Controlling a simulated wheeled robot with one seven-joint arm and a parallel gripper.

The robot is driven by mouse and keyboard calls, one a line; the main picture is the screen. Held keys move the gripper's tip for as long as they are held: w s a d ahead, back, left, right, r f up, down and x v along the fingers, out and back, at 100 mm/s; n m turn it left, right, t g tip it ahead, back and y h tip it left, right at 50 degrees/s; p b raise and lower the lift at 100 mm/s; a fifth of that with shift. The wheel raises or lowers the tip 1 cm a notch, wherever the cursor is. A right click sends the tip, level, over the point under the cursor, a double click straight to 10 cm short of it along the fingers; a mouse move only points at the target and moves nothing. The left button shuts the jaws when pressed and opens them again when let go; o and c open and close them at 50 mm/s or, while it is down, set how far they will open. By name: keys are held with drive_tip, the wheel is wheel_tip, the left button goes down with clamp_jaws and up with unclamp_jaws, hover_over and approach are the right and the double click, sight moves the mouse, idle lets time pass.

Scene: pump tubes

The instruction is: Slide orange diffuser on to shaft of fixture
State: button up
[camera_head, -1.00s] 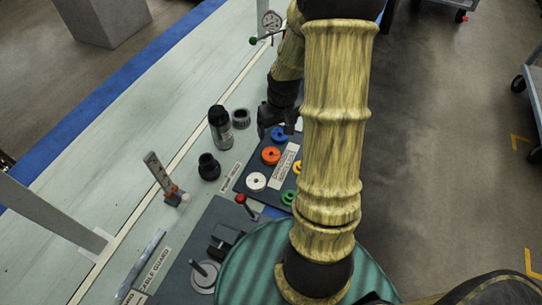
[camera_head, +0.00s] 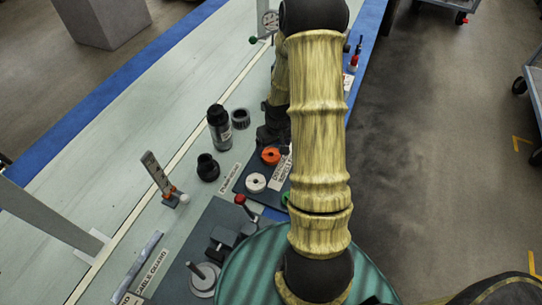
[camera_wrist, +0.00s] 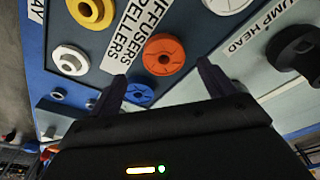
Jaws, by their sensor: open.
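The orange diffuser (camera_head: 270,156) lies flat on the dark diffuser board in the head view. In the wrist view the orange diffuser (camera_wrist: 164,54) shows just ahead of and between my fingertips. My gripper (camera_wrist: 161,69) is open and empty, its two dark fingers spread on either side of the disc's line. I cannot tell the remaining gap above the disc. The fixture (camera_head: 203,279), a grey round base with a short upright shaft (camera_head: 196,270), stands bare at the lower left of the head view.
On the board are a white disc (camera_head: 256,182), a blue disc (camera_wrist: 138,94) near my left finger, and a yellow disc (camera_wrist: 92,10). A black pump head (camera_head: 208,167), a dark bottle (camera_head: 220,128) and a red-knobbed clamp (camera_head: 240,199) stand nearby.

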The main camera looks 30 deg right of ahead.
sight(271, 152)
drive_tip(key=f, duration=0.3)
drive_tip(key=w+f, duration=0.1)
drive_tip(key=f, duration=0.1)
drive_tip(key=shift+a+b, duration=0.3)
drive_tip(key=shift+b, duration=0.1)
drive_tip(key=c, duration=1.1)
drive_tip(key=shift+r, duration=0.1)
wheel_tip(271, 152, up, 10)
drive_tip(key=shift+f+p, duration=0.1)
drive_tip(key=shift+p, duration=0.75)
